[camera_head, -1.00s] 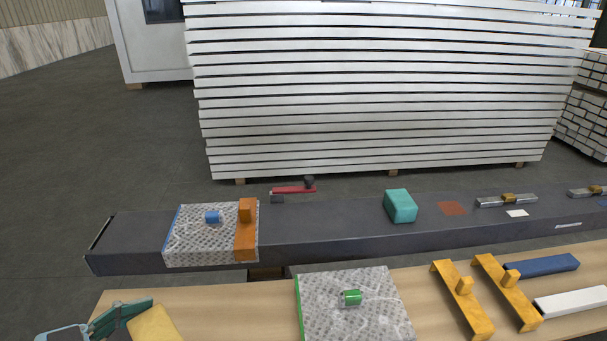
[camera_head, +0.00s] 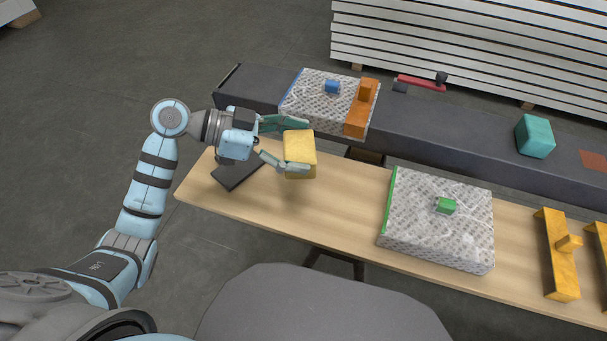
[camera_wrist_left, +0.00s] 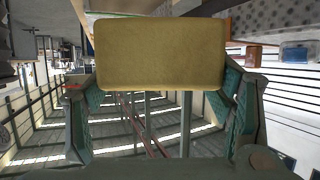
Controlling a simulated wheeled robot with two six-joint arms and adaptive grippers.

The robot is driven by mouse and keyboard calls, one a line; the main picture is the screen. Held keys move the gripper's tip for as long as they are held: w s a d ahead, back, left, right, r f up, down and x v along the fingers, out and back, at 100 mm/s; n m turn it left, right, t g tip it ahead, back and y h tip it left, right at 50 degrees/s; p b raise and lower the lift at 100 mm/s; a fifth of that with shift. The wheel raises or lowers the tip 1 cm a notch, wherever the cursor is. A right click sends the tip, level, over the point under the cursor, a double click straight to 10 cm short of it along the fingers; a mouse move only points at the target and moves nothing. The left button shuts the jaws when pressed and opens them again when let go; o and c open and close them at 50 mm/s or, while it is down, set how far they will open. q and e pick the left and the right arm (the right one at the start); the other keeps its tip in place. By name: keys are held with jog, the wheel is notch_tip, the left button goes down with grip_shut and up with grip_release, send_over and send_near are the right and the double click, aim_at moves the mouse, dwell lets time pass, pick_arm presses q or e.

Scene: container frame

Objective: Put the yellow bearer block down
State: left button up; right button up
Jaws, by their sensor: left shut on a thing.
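The yellow bearer block (camera_head: 299,149) is held in my left gripper (camera_head: 291,142) above the left part of the wooden table. In the left wrist view the block (camera_wrist_left: 160,54) fills the space between the two green fingers of the left gripper (camera_wrist_left: 160,88), which touch its sides. I cannot tell how high it hangs over the table. My right gripper is not in view.
A dark flat plate (camera_head: 238,174) lies on the wooden table (camera_head: 340,215) under my left wrist. A grey patterned slab (camera_head: 430,235) with a green block (camera_head: 446,205) lies to the right. Yellow brackets (camera_head: 557,265) stand further right. Behind is a dark beam (camera_head: 450,133) carrying another slab (camera_head: 312,105), an orange piece (camera_head: 361,110) and a teal block (camera_head: 535,136).

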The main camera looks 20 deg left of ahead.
pick_arm(q)
notch_tip(320, 180, down, 11)
jog(key=shift+r+b, duration=0.1)
jog(key=shift+b, duration=0.85)
jog(key=shift+f, duration=0.25)
jog(key=o, duration=1)
jog(key=shift+r, duration=0.1)
jog(key=shift+r, duration=0.15)
jog(key=v, duration=1.2)
